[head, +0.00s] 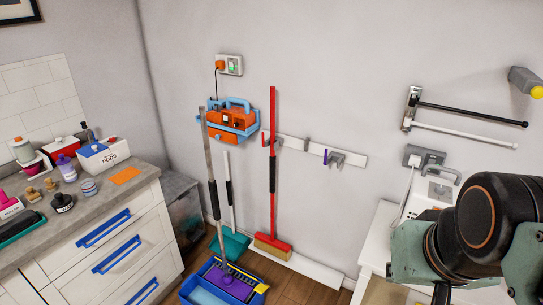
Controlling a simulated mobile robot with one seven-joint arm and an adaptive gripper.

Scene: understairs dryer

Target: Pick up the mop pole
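The mop pole (209,160) is a grey pole with a dark grip section. It stands slightly tilted, its top free in front of the wall, its lower end in a blue bucket (190,289) with a purple and yellow wringer part (232,280). The mop head is not clearly visible. Part of my arm shows at the lower right, well apart from the pole. My gripper's fingertips cannot be seen.
A red broom (273,140) hangs on a white wall rail (350,158). A teal dustpan (236,245) with a white handle stands behind the mop pole. A counter with drawers (105,225) is at the left. A wall rack (465,137) and a white table (375,230) are at the right.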

